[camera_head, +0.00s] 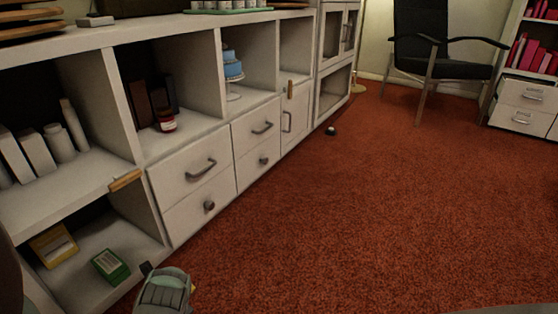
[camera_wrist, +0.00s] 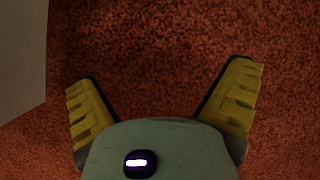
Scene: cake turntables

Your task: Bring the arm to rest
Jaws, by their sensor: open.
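My gripper (camera_wrist: 164,100) shows in the wrist view with its two yellow-padded fingers spread wide. It is open, and nothing is between the fingers but red carpet below. In the head view part of my arm's end shows at the bottom, low beside the front of the white cabinet (camera_head: 187,150). The fingertips are hardly visible there. A pale edge at the upper left of the wrist view stands apart from the fingers.
The cabinet's lower shelf holds a yellow box (camera_head: 53,245) and a green box (camera_head: 111,265). A blue cake on a stand (camera_head: 233,70) sits in an upper compartment. A small dark object (camera_head: 331,131) lies on the floor.

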